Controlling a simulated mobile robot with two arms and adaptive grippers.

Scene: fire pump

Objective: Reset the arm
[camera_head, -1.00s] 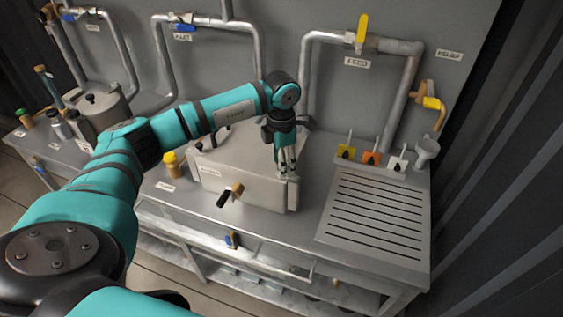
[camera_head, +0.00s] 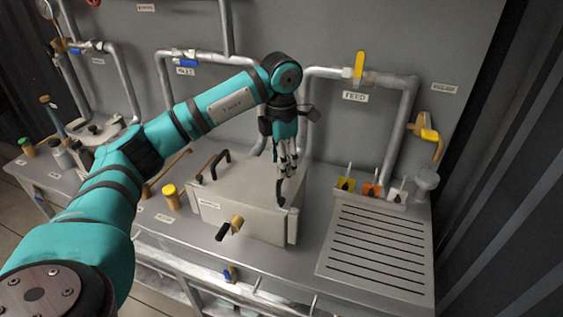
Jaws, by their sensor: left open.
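My left arm (camera_head: 185,125) comes in from the left and reaches across the bench. My left gripper (camera_head: 284,172) points down, open and empty, in front of the feed pipe and by the right rear part of a grey metal box (camera_head: 240,208). Its fingertips show against the box; whether they touch it I cannot tell. My right gripper is not in view.
A slotted drain panel (camera_head: 375,245) lies right of the box. Small yellow, orange and white valves (camera_head: 371,185) stand behind it. The feed pipe (camera_head: 400,125) with a yellow-handled valve (camera_head: 359,65) rises behind. A yellow-capped bottle (camera_head: 170,196) stands left of the box.

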